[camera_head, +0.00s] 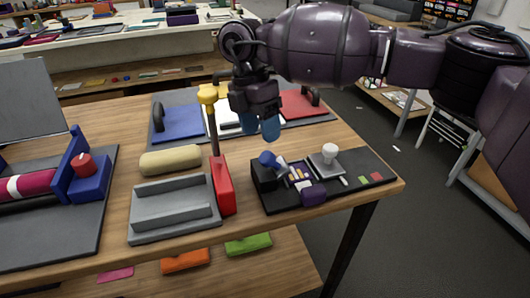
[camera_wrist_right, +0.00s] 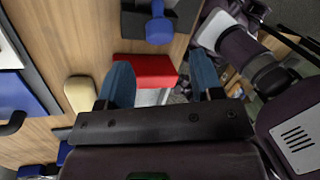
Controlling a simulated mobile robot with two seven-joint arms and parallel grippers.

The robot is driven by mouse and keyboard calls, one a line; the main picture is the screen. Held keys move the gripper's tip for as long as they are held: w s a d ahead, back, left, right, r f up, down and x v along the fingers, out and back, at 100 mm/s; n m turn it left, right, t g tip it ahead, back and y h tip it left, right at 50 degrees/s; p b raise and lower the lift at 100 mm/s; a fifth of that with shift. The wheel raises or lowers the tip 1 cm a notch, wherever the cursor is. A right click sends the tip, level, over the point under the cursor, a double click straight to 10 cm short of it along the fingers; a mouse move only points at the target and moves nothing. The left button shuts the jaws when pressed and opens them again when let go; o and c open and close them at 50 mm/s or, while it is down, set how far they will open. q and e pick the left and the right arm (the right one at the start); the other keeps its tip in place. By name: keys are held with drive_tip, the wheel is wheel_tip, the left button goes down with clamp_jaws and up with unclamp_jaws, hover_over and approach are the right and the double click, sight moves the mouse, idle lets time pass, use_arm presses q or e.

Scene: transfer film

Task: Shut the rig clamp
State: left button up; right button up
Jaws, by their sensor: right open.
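On the wooden table, a black rig base (camera_head: 345,185) carries a blue ball knob (camera_head: 268,159), a purple block (camera_head: 313,194) and a grey plate with a white knob (camera_head: 329,152). I cannot tell for sure which part is the rig clamp. To its left a lever with a yellow handle (camera_head: 207,94) stands nearly upright on a red block (camera_head: 222,187) beside a grey tray (camera_head: 147,233). My right gripper (camera_head: 259,129) is open and empty above the table, behind the black rig. In the wrist view its blue fingers (camera_wrist_right: 162,85) are apart, with the blue knob (camera_wrist_right: 159,29) beyond them. My left gripper is out of view.
A cream roll (camera_head: 170,159) lies behind the grey tray. A blue pad (camera_head: 178,122) and a red pad (camera_head: 299,104) with black handles lie at the back. A dark board with a magenta roll (camera_head: 36,185) is at the left. The table's right edge is near the black rig.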

sight(265, 155)
drive_tip(key=x, duration=0.4)
drive_tip(key=shift+f, duration=0.2)
drive_tip(key=shift+s+d+f+b, duration=0.15)
drive_tip(key=shift+f+b, duration=0.2)
drive_tip(key=shift+f, duration=0.45)
drive_tip(key=shift+c, duration=0.4)
